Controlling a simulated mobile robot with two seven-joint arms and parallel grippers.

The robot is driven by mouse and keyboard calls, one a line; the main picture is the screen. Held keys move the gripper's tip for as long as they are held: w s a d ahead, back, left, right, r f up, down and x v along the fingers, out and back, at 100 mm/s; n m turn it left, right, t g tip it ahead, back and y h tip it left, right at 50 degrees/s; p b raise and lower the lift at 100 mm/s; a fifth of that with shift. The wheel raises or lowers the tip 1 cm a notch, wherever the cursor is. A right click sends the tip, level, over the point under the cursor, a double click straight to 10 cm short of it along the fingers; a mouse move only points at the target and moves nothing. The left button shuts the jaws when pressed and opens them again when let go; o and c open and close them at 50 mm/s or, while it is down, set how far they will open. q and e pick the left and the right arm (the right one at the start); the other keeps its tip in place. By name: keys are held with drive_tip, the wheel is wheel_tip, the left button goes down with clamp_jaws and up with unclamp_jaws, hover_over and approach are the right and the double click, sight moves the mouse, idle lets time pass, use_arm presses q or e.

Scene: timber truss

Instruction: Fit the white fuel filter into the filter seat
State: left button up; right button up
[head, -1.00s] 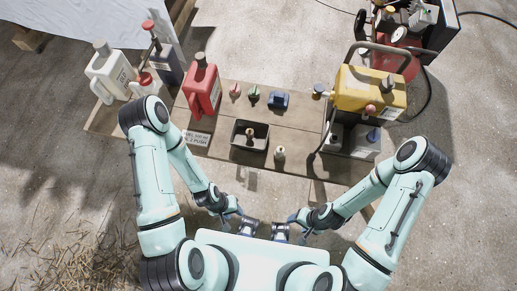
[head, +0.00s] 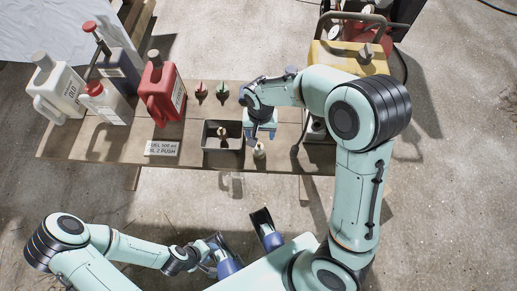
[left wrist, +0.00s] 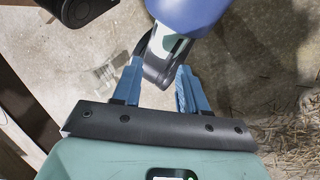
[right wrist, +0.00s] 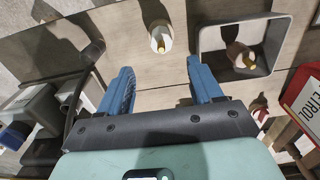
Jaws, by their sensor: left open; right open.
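A small white fitting with a brass tip (head: 259,151), which looks like the fuel filter, stands on the bench beside a dark open tray (head: 207,160). It also shows in the right wrist view (right wrist: 158,40). A similar brass-tipped fitting (right wrist: 241,57) stands inside the tray (right wrist: 208,38). I cannot tell which thing is the filter seat. My right gripper (head: 262,133) is open and empty over the bench, close to the white fitting; its fingers (right wrist: 157,85) point towards it and the tray, apart from both. My left gripper (head: 212,246) is open and empty, low in front of the bench.
A red petrol can (head: 158,95), white jugs (head: 60,88) and a dark can (head: 120,72) stand at the bench's left. A label card (head: 162,148) lies near the front edge. A yellow machine (head: 345,57) stands at the right. My right arm covers part of the bench.

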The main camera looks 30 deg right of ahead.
sight(259, 143)
wheel_tip(259, 143, down, 5)
drive_tip(key=shift+s+f+b, duration=0.1)
drive_tip(key=shift+b, duration=0.4)
drive_tip(key=f, duration=0.2)
drive_tip(key=f+b, duration=0.1)
drive_tip(key=shift+s+a+f, duration=0.1)
drive_tip(key=shift+a+f, duration=0.15)
drive_tip(key=shift+f, duration=0.4)
use_arm(q)
drive_tip(key=shift+w+a+f+t, duration=0.2)
drive_tip(key=shift+w+f, duration=0.3)
drive_tip(key=shift+f, duration=0.15)
drive_tip(key=shift+w+a+f+t, duration=0.15)
drive_tip(key=shift+w+f+t, duration=0.05)
drive_tip(key=shift+w+f, duration=0.35)
use_arm(e)
drive_tip(key=c, duration=1.1)
drive_tip(key=shift+r, duration=0.1)
